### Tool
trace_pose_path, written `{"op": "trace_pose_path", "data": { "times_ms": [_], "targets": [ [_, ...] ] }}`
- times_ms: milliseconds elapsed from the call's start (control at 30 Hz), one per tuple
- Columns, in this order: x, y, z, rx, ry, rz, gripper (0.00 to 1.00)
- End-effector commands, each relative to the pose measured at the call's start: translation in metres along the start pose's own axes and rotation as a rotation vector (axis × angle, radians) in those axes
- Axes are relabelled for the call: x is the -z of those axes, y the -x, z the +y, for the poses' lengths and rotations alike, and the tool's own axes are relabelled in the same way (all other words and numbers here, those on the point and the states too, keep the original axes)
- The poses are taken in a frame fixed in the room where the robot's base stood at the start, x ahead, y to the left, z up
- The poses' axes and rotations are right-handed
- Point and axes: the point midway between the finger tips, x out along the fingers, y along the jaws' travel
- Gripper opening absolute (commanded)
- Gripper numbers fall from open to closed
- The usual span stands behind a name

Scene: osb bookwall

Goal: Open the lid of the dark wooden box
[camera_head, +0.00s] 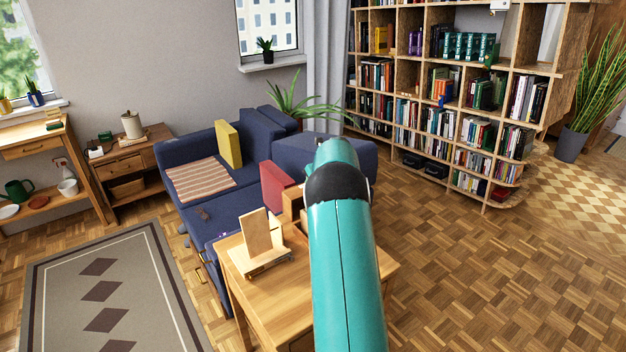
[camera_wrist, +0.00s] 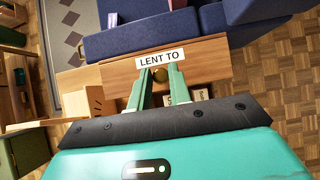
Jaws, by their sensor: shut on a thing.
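The wooden box shows in the wrist view as a brown wooden face (camera_wrist: 208,60) with a white label (camera_wrist: 160,58) reading "LENT TO" and a round brass-coloured knob (camera_wrist: 160,74) below the label. My gripper (camera_wrist: 161,79) has its two green fingers on either side of the knob, closed on it. In the head view my teal arm covers most of the box, and only a brown wooden part (camera_head: 292,203) shows at the arm's left. I cannot tell from these views whether the lid is raised.
The box is at a light wooden table (camera_head: 262,300) that also bears a wooden stand (camera_head: 257,236). A blue sofa (camera_head: 215,200) with a red cushion (camera_head: 275,185) is close behind. A bookshelf (camera_head: 440,95) stands at the back right. Parquet floor is clear at right.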

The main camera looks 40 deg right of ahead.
Motion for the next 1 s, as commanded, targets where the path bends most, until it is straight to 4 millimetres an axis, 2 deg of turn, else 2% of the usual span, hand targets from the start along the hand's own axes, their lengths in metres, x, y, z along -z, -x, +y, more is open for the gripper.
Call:
{"op": "trace_pose_path", "data": {
  "times_ms": [33, 200, 233, 333, 600, 733, 867, 1000],
  "targets": [
    [-0.006, 0.004, 0.000, 0.003, 0.004, -0.011, 0.00],
    [-0.006, 0.005, 0.000, 0.003, 0.004, -0.012, 0.00],
    [-0.006, 0.005, 0.000, 0.003, 0.004, -0.012, 0.21],
    [-0.006, 0.004, 0.000, 0.003, 0.004, -0.010, 0.40],
    [-0.004, 0.002, -0.001, 0.002, 0.003, -0.005, 0.40],
    [-0.004, 0.009, -0.001, 0.002, 0.002, -0.004, 0.40],
    [-0.005, 0.029, -0.001, 0.002, 0.002, -0.005, 0.40],
    [-0.004, 0.059, -0.001, 0.004, 0.003, -0.006, 0.40]
  ]
}}
